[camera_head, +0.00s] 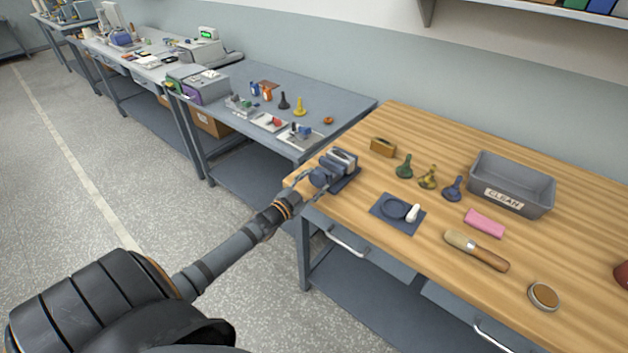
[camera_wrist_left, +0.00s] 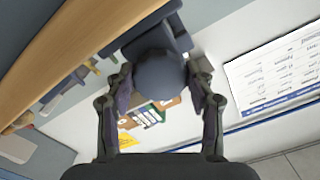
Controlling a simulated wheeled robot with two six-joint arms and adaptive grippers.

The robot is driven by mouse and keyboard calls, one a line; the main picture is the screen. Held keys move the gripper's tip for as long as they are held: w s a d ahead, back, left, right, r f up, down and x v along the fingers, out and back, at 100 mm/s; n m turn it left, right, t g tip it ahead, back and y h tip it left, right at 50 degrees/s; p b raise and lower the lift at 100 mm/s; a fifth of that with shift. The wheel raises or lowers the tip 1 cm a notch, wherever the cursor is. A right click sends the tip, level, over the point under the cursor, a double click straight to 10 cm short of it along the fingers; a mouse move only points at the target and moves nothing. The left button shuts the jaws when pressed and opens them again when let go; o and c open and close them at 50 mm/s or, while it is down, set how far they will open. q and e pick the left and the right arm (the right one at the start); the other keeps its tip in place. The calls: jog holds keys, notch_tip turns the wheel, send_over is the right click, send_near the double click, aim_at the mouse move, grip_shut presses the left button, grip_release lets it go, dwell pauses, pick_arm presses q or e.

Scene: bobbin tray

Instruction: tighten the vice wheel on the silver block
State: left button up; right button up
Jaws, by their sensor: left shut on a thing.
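The vice (camera_head: 345,180) stands at the near left corner of the wooden bench, on a dark base. A silver-grey block (camera_head: 343,158) shows at its top, between what look like the jaws; whether they press on it I cannot tell. My left gripper (camera_head: 314,182) reaches the vice from the front left and is shut on the round vice wheel (camera_head: 320,177). In the left wrist view the blue-grey wheel (camera_wrist_left: 158,78) sits between my two fingers, with part of the vice (camera_wrist_left: 155,30) behind it. My right gripper is not in view.
A grey bench (camera_head: 345,101) stands beyond the vice.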

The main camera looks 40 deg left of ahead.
pick_arm(q)
jog(key=shift+m, duration=0.3)
jog(key=o, duration=1.2)
jog(key=shift+c, duration=0.2)
jog(key=s, duration=1.2)
jog(key=shift+a, duration=0.4)
